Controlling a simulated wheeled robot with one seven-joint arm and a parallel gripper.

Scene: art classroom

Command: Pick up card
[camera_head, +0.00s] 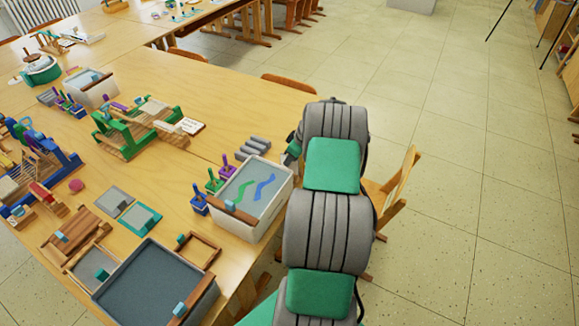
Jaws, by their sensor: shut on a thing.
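A small white card (190,126) with faint marks lies on the wooden table, at the right end of a green-framed wooden loom (138,127). It is the only thing here that looks clearly like a card. My grey arm with green pads rises at the right of the table, beside the white tub. Whatever the gripper holds is hidden too.
A white tub (277,215) with blue and green shapes stands by the table's right edge, close to my arm. A dark tray (150,285) is at the front. Small looms crowd the left. A wooden chair (400,185) stands right of my arm; the floor (460,120) beyond is open.

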